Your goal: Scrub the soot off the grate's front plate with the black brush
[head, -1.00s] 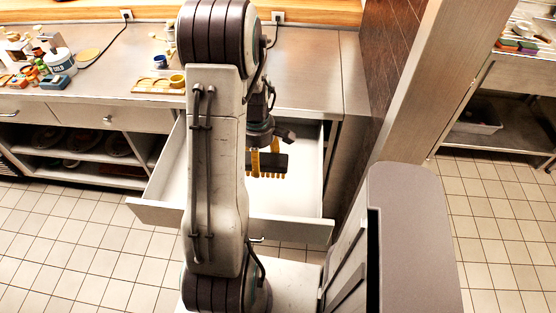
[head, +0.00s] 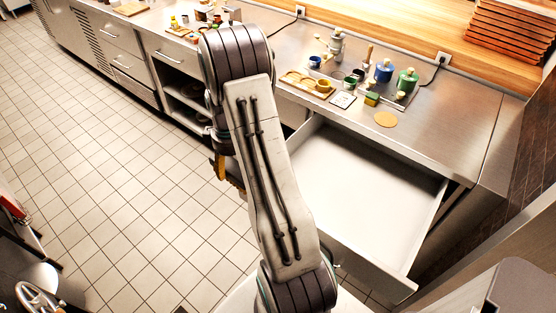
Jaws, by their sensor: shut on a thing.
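My gripper (head: 221,166) hangs left of my arm link, over the tiled floor in the picture, and is mostly hidden behind the arm. One yellow finger shows, shut on the black brush. Only a small yellowish edge of the brush (head: 238,186) shows beside my arm; its black body is hidden. I cannot make out the grate or its sooty front plate in this view.
A drawer (head: 365,180) stands pulled out below the steel counter (head: 440,130), right of my arm, and looks empty. The counter holds jars, a wooden tray (head: 308,82) and small pots. Open tiled floor (head: 110,190) lies to the left.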

